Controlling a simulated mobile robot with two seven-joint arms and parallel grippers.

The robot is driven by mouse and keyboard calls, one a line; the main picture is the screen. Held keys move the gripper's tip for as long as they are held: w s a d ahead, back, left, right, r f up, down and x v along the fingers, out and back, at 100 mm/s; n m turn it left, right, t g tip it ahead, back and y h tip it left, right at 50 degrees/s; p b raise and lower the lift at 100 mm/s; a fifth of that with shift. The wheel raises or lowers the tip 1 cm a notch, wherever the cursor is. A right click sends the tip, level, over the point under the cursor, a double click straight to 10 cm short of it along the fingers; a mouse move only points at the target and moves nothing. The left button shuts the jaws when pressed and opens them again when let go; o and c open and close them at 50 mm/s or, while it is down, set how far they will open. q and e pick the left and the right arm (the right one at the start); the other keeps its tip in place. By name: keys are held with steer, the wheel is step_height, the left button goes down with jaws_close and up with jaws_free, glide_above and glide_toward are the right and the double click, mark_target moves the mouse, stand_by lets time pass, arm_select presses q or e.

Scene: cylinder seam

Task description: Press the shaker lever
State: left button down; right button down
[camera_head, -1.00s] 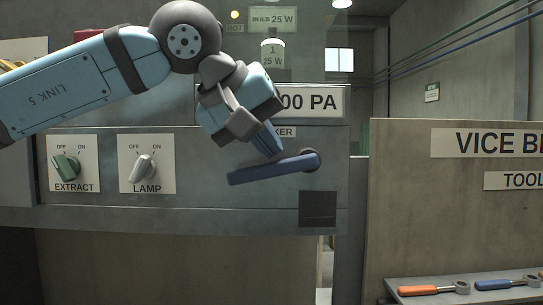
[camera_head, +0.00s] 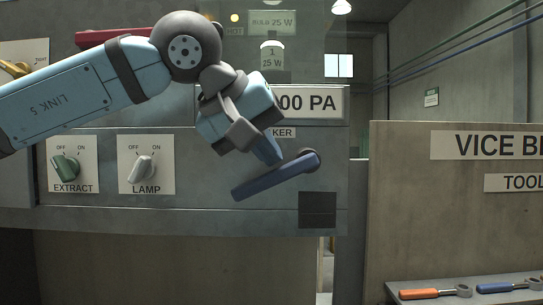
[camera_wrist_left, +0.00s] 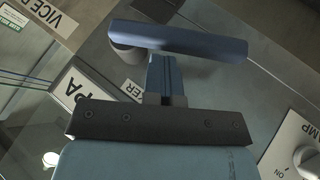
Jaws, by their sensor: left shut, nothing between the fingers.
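The shaker lever is a blue bar (camera_head: 270,181) on a dark round pivot at its right end, on the grey panel front. It tilts down to the left. Its label is mostly hidden behind my gripper, with only "KER" showing. My left gripper (camera_head: 275,160) is shut and empty, its fingertips at the upper edge of the bar, apparently touching it. In the left wrist view the shut fingers (camera_wrist_left: 166,62) end right at the lever bar (camera_wrist_left: 180,40), with the pivot beside them. My right gripper is not in view.
Left of the lever are the LAMP knob (camera_head: 143,168) and the green EXTRACT knob (camera_head: 66,168). A dark square plate (camera_head: 317,209) sits below the pivot. To the right stands a board (camera_head: 410,190) above a shelf with an orange-handled tool (camera_head: 432,292) and a blue-handled tool (camera_head: 505,285).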

arm_select(q)
steer(key=shift+f+b, duration=0.45)
steer(key=shift+f, duration=0.3)
steer(key=shift+r, duration=0.1)
stand_by(0.5)
steer(key=shift+a+r+p, duration=0.1)
steer(key=shift+r+p, duration=0.65)
steer(key=shift+r, duration=0.25)
steer(key=shift+r+p, duration=0.8)
steer(key=shift+r, duration=0.55)
step_height(320, 180, up, 5)
steer(key=p, duration=0.3)
